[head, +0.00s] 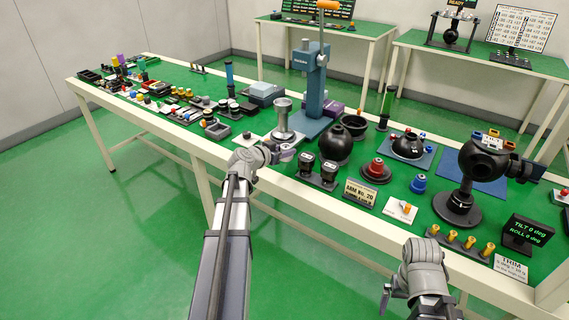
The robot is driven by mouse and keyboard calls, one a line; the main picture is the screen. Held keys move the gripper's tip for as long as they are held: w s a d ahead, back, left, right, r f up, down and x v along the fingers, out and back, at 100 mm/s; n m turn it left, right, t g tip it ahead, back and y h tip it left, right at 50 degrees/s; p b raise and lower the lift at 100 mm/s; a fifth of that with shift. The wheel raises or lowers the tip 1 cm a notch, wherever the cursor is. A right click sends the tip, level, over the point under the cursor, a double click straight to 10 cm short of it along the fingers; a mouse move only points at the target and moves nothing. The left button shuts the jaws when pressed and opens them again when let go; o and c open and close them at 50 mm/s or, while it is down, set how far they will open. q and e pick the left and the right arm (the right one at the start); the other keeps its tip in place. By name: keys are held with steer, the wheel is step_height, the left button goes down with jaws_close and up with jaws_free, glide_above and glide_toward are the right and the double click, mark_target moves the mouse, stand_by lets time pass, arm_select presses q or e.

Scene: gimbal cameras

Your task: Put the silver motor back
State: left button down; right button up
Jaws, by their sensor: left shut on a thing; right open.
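My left gripper (283,153) is over the near edge of the green table, left of two dark upright motor-like units (318,172) on a black stand. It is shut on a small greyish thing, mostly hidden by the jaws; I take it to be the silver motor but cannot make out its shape. A silver pedestal with a round cup (283,118) stands just behind the gripper, by the blue press (311,85). My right gripper (388,296) is open and empty, in front of the table edge at the lower right.
A black gimbal ball (484,162) stands far right. Many small parts fill the left. The floor in front is clear.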

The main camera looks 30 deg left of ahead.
arm_select(q)
steer(key=shift+f+b, duration=1.75)
steer(key=shift+f, duration=0.05)
steer(key=shift+f, duration=0.2)
steer(key=shift+c, duration=1.9)
jaws_free()
steer(key=shift+r, duration=0.1)
steer(key=shift+r, duration=0.25)
steer(key=p+v, duration=0.4)
steer(key=v, duration=0.8)
steer(key=shift+f, duration=0.15)
